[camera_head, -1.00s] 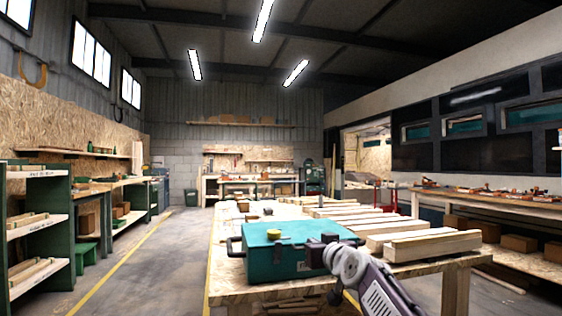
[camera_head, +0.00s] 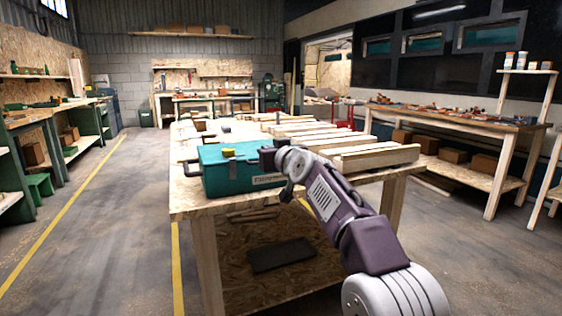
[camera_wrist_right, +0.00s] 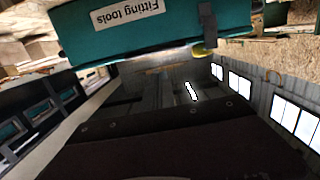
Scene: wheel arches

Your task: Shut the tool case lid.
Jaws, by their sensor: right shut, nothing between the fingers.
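The teal tool case (camera_head: 222,178) stands near the left front corner of the workbench, with a dark handle at its left end. Its top lies flat, and I see no raised lid; whether a narrow gap shows at the seam I cannot tell. A small yellow item (camera_head: 229,152) lies on top. My right gripper (camera_head: 267,160) is shut and empty at the case's right end, partly covering it; whether it touches cannot be told. In the right wrist view the case (camera_wrist_right: 165,35) shows upside down with a "Fitting tools" label. My left gripper is not in view.
The wooden workbench (camera_head: 190,206) carries several timber pieces (camera_head: 375,157) right of and behind the case. A dark flat item (camera_head: 281,255) lies on its lower shelf. Open floor lies to the left, with a yellow line (camera_head: 62,217). Another bench (camera_head: 450,118) stands at the right.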

